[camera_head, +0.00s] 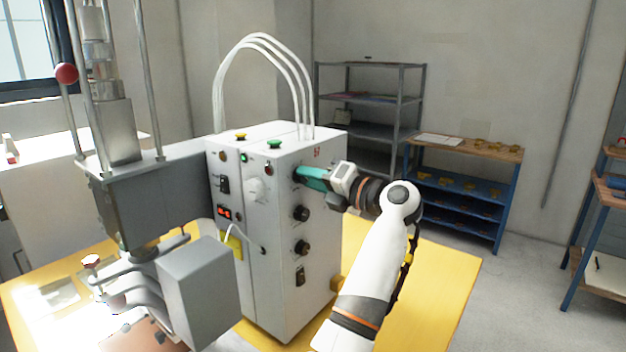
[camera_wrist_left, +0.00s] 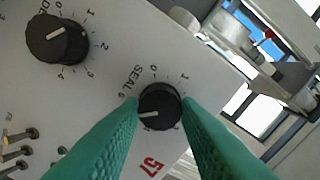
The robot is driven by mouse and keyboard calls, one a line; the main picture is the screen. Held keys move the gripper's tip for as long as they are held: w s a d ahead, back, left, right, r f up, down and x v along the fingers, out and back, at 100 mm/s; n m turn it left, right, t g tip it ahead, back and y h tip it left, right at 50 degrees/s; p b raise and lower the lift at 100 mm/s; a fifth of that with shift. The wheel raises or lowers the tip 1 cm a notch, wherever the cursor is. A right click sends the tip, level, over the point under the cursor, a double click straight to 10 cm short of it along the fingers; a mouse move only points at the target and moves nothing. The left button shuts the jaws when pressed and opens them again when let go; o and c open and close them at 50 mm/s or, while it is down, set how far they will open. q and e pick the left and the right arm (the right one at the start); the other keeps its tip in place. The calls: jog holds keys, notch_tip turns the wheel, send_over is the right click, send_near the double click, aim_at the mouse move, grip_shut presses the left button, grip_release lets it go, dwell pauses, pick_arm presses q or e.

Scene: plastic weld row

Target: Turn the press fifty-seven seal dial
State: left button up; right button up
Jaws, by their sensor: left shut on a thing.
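The seal dial (camera_wrist_left: 160,104) is a round black knob with a white pointer line, on a white panel beside the printed word SEAL. A red 57 (camera_wrist_left: 151,167) is printed on the same panel. My left gripper (camera_head: 297,173) has teal fingers at the side of the white press box (camera_head: 270,290). In the left wrist view its fingertips close on both sides of the seal dial. The white pointer points toward the left finger; part of the scale is hidden by the fingers. In the head view the gripper covers the dial. My right gripper is not in view.
A second black dial (camera_wrist_left: 57,39) sits at the upper left of the panel. Two more knobs (camera_head: 302,213) lie below my gripper on the box. Toggle switches (camera_wrist_left: 20,140) stand at the panel's left. A yellow table (camera_head: 440,275) is under the press, and shelves (camera_head: 370,132) stand behind.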

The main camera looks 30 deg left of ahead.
pick_arm(q)
jog(key=n+b, duration=0.4)
jog(key=b, duration=0.1)
jog(key=n+b, duration=0.1)
jog(key=b, duration=0.1)
jog(key=shift+f+n+b, duration=0.3)
jog(key=shift+n+b, duration=0.1)
jog(key=shift+r+n+b, duration=0.2)
jog(key=shift+n+b, duration=1.4)
jog(key=shift+n, duration=0.7)
jog(key=o, duration=1)
jog(key=shift+a, duration=0.1)
jog(key=shift+c, duration=0.2)
jog(key=shift+r, duration=0.15)
